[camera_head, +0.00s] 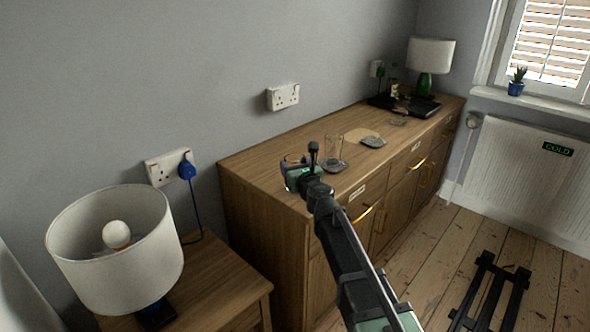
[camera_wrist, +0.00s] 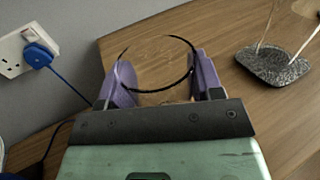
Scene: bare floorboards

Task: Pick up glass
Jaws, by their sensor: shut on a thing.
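My gripper (camera_wrist: 163,76) has its two purple fingers shut on a clear glass (camera_wrist: 155,62), one finger on each side. The glass shows its dark round rim in the wrist view, above the wooden sideboard top; I cannot tell whether it touches the wood. In the head view my gripper (camera_head: 296,161) is over the sideboard's near left end, and the held glass is hardly visible there. A second clear glass (camera_head: 333,151) stands on a grey stone coaster to the right; the coaster (camera_wrist: 275,68) also shows in the wrist view.
The sideboard (camera_head: 255,160) runs along the wall. A white-shaded lamp (camera_head: 115,250) stands at the near left. A blue plug (camera_wrist: 38,55) is in a wall socket.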

